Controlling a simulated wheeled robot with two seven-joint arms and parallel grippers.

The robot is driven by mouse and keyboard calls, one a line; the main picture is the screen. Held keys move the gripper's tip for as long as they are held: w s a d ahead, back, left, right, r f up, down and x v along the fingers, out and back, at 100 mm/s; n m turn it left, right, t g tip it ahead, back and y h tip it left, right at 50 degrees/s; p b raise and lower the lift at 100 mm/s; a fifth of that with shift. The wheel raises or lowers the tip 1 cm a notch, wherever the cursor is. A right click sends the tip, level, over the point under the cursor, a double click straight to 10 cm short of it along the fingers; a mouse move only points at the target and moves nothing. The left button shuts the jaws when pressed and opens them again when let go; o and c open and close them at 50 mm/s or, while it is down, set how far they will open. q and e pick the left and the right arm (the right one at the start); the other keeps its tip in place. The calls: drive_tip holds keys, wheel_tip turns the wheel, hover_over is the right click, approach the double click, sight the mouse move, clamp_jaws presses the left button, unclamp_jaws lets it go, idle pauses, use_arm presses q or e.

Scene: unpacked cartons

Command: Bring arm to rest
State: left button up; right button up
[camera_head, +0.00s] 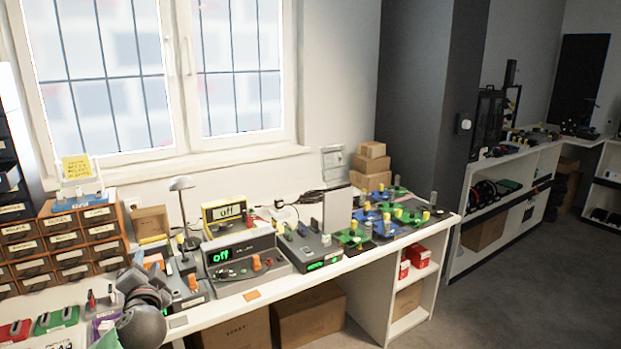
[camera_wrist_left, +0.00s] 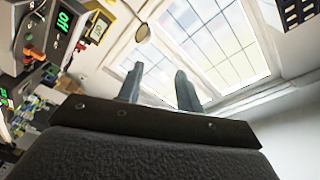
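My left gripper (camera_head: 148,274) is at the lower left of the head view, raised in front of the workbench's left part. In the left wrist view its two grey fingers (camera_wrist_left: 157,80) stand apart with nothing between them. They point up towards the window. My left arm's rounded grey link is below the gripper at the picture's bottom edge. My right gripper and right arm do not show in either view.
A white workbench (camera_head: 225,306) runs under the window, crowded with devices reading "off" (camera_head: 228,211), a desk lamp (camera_head: 181,184) and green and blue boards. A drawer cabinet (camera_head: 66,240) stands left, near my gripper. Cartons (camera_head: 310,312) sit underneath. Floor at right is clear.

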use_arm(q)
drive_tip(key=s+d+f+n+g+h, duration=0.1)
drive_tip(key=s+d+f+g, duration=0.25)
drive_tip(key=f, duration=0.35)
drive_tip(key=s+d+f+n+g+h, duration=0.1)
drive_tip(key=s+d+f+g+h, duration=0.15)
drive_tip(key=s+f, duration=0.35)
drive_tip(key=s+d+f+g+h, duration=0.1)
drive_tip(key=s+d+f+g, duration=0.2)
drive_tip(key=f, duration=0.5)
drive_tip(key=s+d+f+n+g+h, duration=0.1)
drive_tip(key=s+d+f, duration=0.3)
drive_tip(key=s, duration=0.4)
drive_tip(key=s+d+f+n+g+h, duration=0.1)
drive_tip(key=s+d+f+g+h, duration=0.1)
drive_tip(key=s+d+f, duration=0.3)
drive_tip(key=s+d+f+g+h, duration=0.1)
drive_tip(key=s+d+f+g, duration=0.2)
drive_tip(key=s, duration=1)
wheel_tip(320, 180, down, 5)
drive_tip(key=shift+s+d+r+n+p, duration=0.15)
drive_tip(key=shift+d+n+p, duration=0.25)
drive_tip(key=shift+d, duration=0.85)
drive_tip(key=shift+a+h, duration=0.1)
drive_tip(key=shift+h, duration=0.15)
